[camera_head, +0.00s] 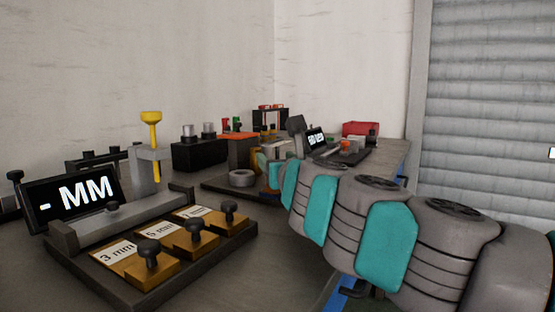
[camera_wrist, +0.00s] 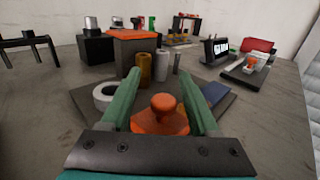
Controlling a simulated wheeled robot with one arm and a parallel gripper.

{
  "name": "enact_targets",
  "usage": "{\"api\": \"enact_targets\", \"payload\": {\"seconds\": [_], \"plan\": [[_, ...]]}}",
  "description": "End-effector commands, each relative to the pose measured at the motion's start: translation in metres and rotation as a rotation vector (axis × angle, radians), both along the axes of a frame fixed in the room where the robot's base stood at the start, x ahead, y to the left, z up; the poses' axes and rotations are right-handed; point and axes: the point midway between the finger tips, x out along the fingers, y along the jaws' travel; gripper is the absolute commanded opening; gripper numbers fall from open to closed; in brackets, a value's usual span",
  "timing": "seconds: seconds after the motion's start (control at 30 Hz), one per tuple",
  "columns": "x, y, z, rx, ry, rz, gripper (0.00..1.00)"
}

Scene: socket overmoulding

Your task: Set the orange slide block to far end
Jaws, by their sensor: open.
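An orange slide block with a round knob (camera_wrist: 253,62) sits on a dark track beside a small lit display in the wrist view, at the upper right. In the head view the orange block (camera_head: 345,146) is small, beyond my arm. My gripper (camera_wrist: 160,82) is open, its two green fingers pointing forward, left of and well short of that track. A nearer orange knobbed piece (camera_wrist: 161,117) shows between the fingers; I cannot tell whether they touch it. In the head view my gripper (camera_head: 271,168) is partly hidden behind my arm.
A red bin (camera_wrist: 259,45) stands behind the track. A gauge display (camera_head: 74,195) and brass blocks (camera_head: 150,270) stand at the front left.

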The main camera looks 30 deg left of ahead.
Motion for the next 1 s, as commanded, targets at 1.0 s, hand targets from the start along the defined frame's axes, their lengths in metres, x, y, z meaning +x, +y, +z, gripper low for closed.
{"api": "enact_targets", "payload": {"seconds": [1.0], "plan": [[-0.06,-0.051,0.0,0.001,0.0,0.0,0.61]]}}
